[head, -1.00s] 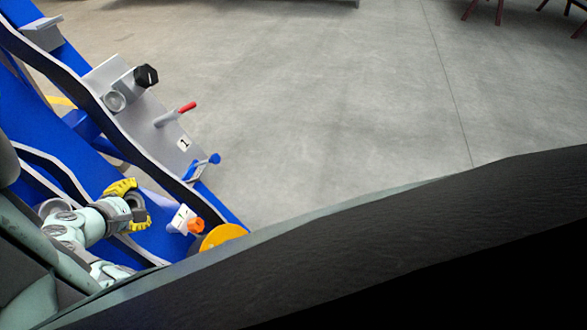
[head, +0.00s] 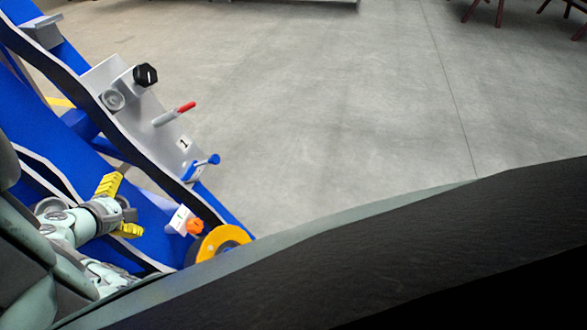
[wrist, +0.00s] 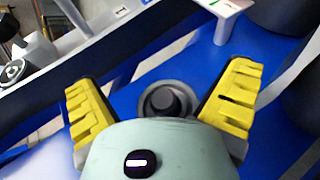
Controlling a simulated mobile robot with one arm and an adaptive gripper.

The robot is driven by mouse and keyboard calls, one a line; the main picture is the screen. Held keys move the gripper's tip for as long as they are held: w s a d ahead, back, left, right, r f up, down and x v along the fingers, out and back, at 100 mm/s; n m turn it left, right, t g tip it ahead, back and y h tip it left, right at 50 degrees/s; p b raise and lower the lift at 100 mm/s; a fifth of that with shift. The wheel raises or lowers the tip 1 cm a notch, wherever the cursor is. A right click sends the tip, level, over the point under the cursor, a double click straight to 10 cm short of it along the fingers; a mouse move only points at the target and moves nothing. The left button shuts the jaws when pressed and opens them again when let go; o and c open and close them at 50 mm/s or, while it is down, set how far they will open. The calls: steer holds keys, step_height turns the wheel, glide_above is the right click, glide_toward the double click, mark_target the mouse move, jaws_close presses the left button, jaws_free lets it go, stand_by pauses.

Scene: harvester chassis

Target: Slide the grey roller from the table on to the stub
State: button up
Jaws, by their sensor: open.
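My gripper (head: 120,208) is open, with its yellow fingers spread over the blue chassis at the lower left of the head view. In the wrist view my gripper (wrist: 165,100) holds nothing. Between its fingers, beyond them, a dark round post (wrist: 162,103) inside a grey ring shows against the blue frame; I cannot tell whether it is the stub. A grey round piece (head: 113,100) sits on the pale grey panel (head: 160,135) in the head view, beside a black hexagonal knob (head: 146,75). I cannot tell for sure whether this is the roller.
A red-tipped lever (head: 180,110), a blue lever (head: 208,160) and an orange knob (head: 194,226) stick out along the chassis. An orange wheel (head: 222,241) is partly hidden by a dark edge. A white plate (wrist: 225,8) on a post stands near the right finger. Open floor lies right.

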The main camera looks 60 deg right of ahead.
steer(key=shift+s+a+r, duration=0.1)
steer(key=shift+a+r, duration=0.25)
steer(key=shift+a, duration=0.05)
steer(key=v, duration=1.1)
stand_by(0.4)
